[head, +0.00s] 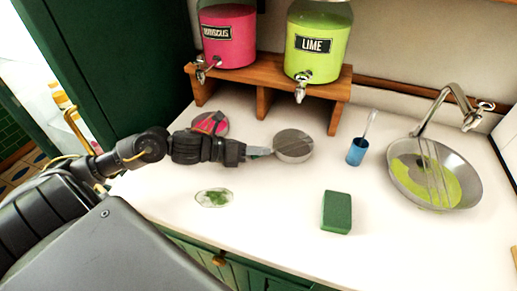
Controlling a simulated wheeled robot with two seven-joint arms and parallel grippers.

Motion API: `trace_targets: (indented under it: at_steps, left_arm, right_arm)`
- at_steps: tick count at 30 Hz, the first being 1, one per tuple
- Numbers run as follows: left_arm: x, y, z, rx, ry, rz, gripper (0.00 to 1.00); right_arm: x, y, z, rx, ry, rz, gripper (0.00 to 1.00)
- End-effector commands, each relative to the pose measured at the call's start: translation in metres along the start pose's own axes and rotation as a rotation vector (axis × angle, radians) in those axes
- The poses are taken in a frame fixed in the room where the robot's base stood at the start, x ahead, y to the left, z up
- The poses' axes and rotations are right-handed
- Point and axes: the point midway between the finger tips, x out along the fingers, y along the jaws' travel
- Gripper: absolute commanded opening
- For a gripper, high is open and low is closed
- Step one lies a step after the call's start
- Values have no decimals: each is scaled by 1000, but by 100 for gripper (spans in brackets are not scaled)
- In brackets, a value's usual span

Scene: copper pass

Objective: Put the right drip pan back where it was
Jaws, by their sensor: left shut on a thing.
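The right drip pan (296,147), a round shallow metal dish, is at the counter's middle, in front of the lime dispenser's tap (300,92). My left gripper (266,151) comes in from the left and is shut on the pan's left edge. I cannot tell whether the pan touches the counter. The pan looks empty, with thin lines across it. The left drip pan (219,127) holds pink liquid below the hibiscus tap (201,72) and is partly hidden by my arm. My right gripper is not in view.
A wooden stand (336,98) carries the pink hibiscus (228,45) and lime (318,62) dispensers. A blue cup (357,152) with a brush stands right of the pan.

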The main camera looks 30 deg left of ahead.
Motion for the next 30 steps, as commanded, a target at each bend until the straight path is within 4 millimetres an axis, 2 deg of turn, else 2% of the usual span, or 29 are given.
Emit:
trace_targets:
  at_steps: [5, 6, 11, 22, 30]
  left_arm:
    - [1, 1, -1, 1, -1, -1, 0]
    - [1, 1, -2, 1, 0, 0, 14]
    - [0, 1, -1, 0, 0, 0, 34]
    - [-2, 0, 0, 0, 1, 1, 34]
    - [-32, 1, -3, 2, 7, 2, 34]
  right_arm:
    - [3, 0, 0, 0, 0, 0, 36]
    - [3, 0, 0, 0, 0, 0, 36]
    - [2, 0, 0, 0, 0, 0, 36]
    - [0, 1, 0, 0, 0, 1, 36]
    - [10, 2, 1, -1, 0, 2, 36]
